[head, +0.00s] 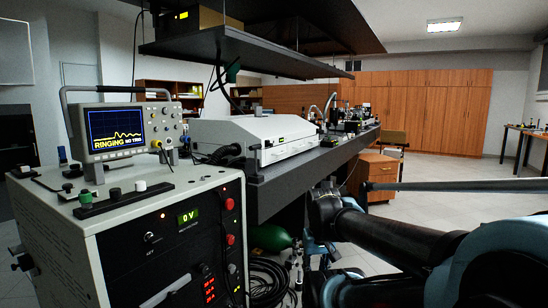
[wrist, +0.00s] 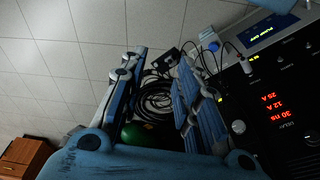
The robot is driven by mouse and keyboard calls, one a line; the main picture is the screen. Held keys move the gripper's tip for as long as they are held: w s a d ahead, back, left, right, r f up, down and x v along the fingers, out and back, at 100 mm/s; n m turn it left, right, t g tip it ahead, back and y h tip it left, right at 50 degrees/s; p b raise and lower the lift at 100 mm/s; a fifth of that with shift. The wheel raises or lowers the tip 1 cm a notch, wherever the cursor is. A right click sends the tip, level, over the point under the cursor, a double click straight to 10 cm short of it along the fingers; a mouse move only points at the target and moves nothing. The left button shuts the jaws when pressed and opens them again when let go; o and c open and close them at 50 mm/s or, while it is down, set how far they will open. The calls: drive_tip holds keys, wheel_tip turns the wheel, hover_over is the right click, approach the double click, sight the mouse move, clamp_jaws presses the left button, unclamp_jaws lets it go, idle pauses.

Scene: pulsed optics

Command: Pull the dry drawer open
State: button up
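No drawer marked as dry can be read in either view. A small wooden cabinet (head: 376,172) with what look like drawer fronts stands on the floor beyond the bench, right of centre in the head view. A wooden unit (wrist: 22,158) shows at the lower left of the wrist view; its drawers look closed, as far as I can tell. My gripper (wrist: 163,60) has its two blue fingers apart with nothing between them. It points at floor tiles, a coiled black cable and a green object. In the head view my arm fills the lower right, and the fingers are hard to make out.
A rack with a "0 V" display (head: 188,217) stands at the left, with an oscilloscope (head: 118,130) on top. A dark optics bench (head: 290,178) carries a white box (head: 255,133). A green cylinder (head: 270,238) and coiled cables (head: 268,280) lie below. Floor at right is open.

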drive_tip(key=w+a+r+m+t+y, duration=0.2)
drive_tip(key=w+r, duration=0.4)
drive_tip(key=w, duration=0.4)
drive_tip(key=w+a+r+m+t+y, duration=0.1)
drive_tip(key=w+a+r+y, duration=0.1)
drive_tip(key=w+r, duration=0.55)
drive_tip(key=w+a+r+m+t+y, duration=0.2)
drive_tip(key=w+r, duration=0.2)
drive_tip(key=w, duration=0.7)
drive_tip(key=w+d+r+m+t+y, duration=0.1)
drive_tip(key=w+d+r+m+t, duration=0.15)
drive_tip(key=w+d, duration=0.45)
drive_tip(key=w+d+r+m+t, duration=0.2)
drive_tip(key=w+r, duration=0.1)
drive_tip(key=w, duration=0.8)
drive_tip(key=w+d+r+m+t+y, duration=0.15)
drive_tip(key=w+d, duration=0.35)
drive_tip(key=w, duration=0.5)
drive_tip(key=shift+t, duration=0.3)
drive_tip(key=x, duration=1.7)
drive_tip(key=shift+s+a, duration=0.1)
drive_tip(key=shift+a, duration=0.05)
